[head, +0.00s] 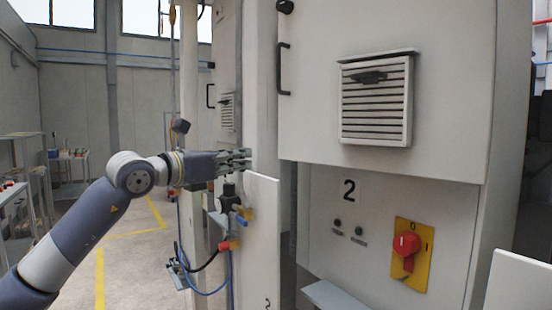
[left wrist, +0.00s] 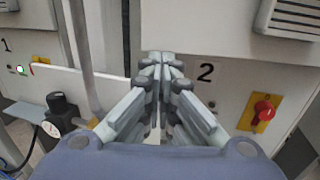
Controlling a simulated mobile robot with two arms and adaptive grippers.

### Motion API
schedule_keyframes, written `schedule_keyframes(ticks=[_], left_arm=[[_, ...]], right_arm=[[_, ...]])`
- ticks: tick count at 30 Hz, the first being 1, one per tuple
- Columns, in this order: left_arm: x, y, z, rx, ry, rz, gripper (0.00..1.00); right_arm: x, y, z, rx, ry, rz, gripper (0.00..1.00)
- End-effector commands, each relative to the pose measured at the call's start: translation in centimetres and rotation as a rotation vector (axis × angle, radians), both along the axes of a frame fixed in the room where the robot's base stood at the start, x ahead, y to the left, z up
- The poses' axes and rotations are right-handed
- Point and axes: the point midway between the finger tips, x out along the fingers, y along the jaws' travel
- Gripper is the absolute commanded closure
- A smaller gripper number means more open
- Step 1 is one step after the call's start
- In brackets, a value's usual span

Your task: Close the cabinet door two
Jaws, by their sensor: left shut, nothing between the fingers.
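In the head view a white door panel (head: 262,235) stands open, seen at a steep angle, with a partly cut-off mark like a 2 low on it. It also shows in the left wrist view (left wrist: 85,92). The cabinet marked 2 (head: 390,215) is to its right, with a red rotary switch on a yellow plate (head: 407,254). My left gripper (head: 248,160) is shut and empty, close to the top edge of the door panel. I cannot tell if it touches. In the left wrist view its fingertips (left wrist: 162,60) meet left of the 2 label. My right gripper is not in view.
A closed upper door (head: 390,35) with a black handle (head: 283,70) and louvred vent (head: 376,100) is above. Another white panel (head: 517,285) stands at lower right. A valve with hoses (head: 229,205) is left of the door panel. Open floor lies further left.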

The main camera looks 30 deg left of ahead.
Motion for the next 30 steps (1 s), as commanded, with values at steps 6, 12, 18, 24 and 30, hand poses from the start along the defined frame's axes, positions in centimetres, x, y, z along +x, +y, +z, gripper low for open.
schedule_keyframes(ticks=[6, 12, 18, 24, 30], left_arm=[[3.2, -0.6, 0.7, -0.008, 0.002, -0.005, 1.00], [6.8, -1.3, 0.6, -0.007, 0.003, -0.004, 1.00], [10.3, -1.8, 0.5, -0.006, 0.004, -0.003, 1.00], [12.4, -2.1, 0.2, -0.004, 0.005, -0.002, 1.00], [13.0, -2.1, 0.0, -0.002, 0.003, -0.001, 1.00]], right_arm=[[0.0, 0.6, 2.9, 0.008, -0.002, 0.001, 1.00], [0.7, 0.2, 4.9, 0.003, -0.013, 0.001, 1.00], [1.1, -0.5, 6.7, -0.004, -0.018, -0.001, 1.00], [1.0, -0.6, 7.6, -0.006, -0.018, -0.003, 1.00], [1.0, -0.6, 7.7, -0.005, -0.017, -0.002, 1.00]])
